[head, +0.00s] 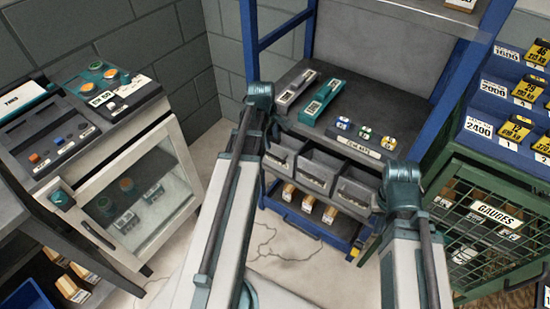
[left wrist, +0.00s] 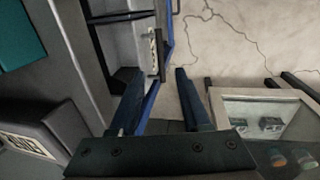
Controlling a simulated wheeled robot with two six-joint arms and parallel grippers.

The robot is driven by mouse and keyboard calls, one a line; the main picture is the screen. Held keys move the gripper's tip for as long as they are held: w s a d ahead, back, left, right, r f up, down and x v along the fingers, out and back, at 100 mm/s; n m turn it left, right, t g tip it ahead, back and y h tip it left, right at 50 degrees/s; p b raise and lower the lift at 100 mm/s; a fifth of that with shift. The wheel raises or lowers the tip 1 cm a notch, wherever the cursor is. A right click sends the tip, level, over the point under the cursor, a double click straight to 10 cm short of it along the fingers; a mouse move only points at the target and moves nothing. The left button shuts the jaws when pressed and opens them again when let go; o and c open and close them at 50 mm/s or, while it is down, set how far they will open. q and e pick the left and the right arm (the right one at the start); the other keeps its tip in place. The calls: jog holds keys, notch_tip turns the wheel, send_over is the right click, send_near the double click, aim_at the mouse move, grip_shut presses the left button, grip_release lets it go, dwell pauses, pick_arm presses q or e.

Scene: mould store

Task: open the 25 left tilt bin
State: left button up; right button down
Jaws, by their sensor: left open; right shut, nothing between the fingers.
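A row of grey tilt bins hangs below the shelf plate in the head view. The left bin (head: 281,157) is partly hidden by my left wrist. The middle bin (head: 315,170) and right bin (head: 355,192) stand beside it. I cannot read a 25 on any bin. My left gripper (left wrist: 156,72) is open and empty, its two dark fingers apart beside the bin row in the left wrist view. My left wrist hides most of it in the head view. My right gripper (head: 385,198) is shut and empty by the row's right end, its fingers mostly hidden.
Teal-and-grey boxes (head: 322,98) and small labelled blocks (head: 365,132) stand on the shelf plate. Wooden blocks (head: 308,204) lie on the lower blue shelf. A glass-doored oven (head: 150,185) stands left, a green mesh cabinet (head: 485,215) right. Cracked floor (head: 285,255) is clear between.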

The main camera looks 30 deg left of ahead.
aim_at(284, 151)
pick_arm(q)
jog(key=f+b, duration=0.3)
jog(key=w+f+b, duration=0.1)
jog(key=f+b, duration=0.2)
jog(key=f, duration=0.1)
jog(key=w+f+b, duration=0.1)
jog(key=f+b, duration=0.3)
jog(key=shift+w+d, duration=0.1)
jog(key=shift+c, duration=0.3)
grip_shut()
dwell(0.8)
